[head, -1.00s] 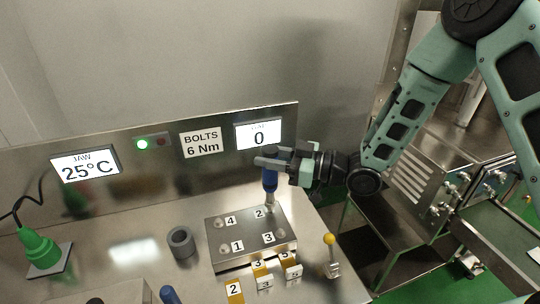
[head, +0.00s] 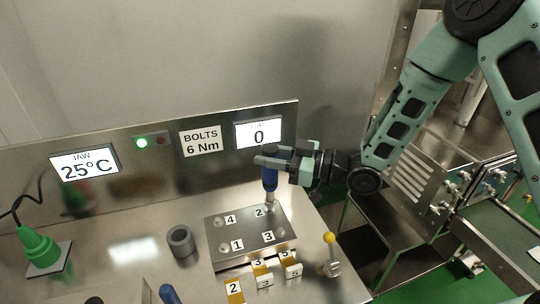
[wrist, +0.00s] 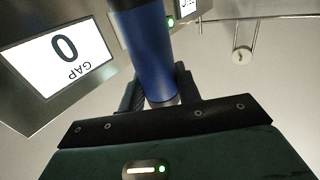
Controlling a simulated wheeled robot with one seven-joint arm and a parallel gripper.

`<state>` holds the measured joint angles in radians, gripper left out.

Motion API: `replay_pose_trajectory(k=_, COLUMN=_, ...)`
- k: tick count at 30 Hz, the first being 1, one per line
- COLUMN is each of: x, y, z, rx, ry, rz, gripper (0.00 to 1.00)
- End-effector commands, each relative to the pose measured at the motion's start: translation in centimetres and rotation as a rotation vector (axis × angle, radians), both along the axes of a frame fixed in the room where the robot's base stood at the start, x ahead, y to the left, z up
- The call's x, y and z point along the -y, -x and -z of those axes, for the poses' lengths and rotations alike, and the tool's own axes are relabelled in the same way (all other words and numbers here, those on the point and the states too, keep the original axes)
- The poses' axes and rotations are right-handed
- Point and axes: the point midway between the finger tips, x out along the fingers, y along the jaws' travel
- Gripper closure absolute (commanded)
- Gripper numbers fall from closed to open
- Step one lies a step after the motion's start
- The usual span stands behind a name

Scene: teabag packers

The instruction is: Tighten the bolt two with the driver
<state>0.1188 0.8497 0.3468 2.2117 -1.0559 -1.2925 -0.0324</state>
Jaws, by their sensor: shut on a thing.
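My gripper (head: 274,162) is shut on the blue driver (head: 270,179), which stands about upright with its tip down at the bolt by label 2. The driver's blue handle (wrist: 148,50) fills the middle of the wrist view between the fingers. Bolt two's label (head: 259,212) shows on the steel plate (head: 243,250) at its back right corner; the bolt itself is hidden under the driver tip. Labels 1, 3 and 4 mark the other bolts on the plate. I cannot tell whether the tip is seated on the bolt.
A display (head: 259,133) reads 0, and a sign (head: 201,142) reads BOLTS 6 Nm. Yellow numbered blocks (head: 261,267) sit in front, and a yellow-knobbed lever (head: 330,240) is at the right. A green tool (head: 39,249) stands far left.

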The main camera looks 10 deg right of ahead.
Motion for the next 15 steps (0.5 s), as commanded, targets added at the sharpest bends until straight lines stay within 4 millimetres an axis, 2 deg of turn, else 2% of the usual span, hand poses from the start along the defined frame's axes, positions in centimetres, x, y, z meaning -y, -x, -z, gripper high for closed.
replay_pose_trajectory(k=15, x=-0.02, y=-0.02, z=0.49, rx=0.002, ry=-0.001, rz=0.0, gripper=0.94)
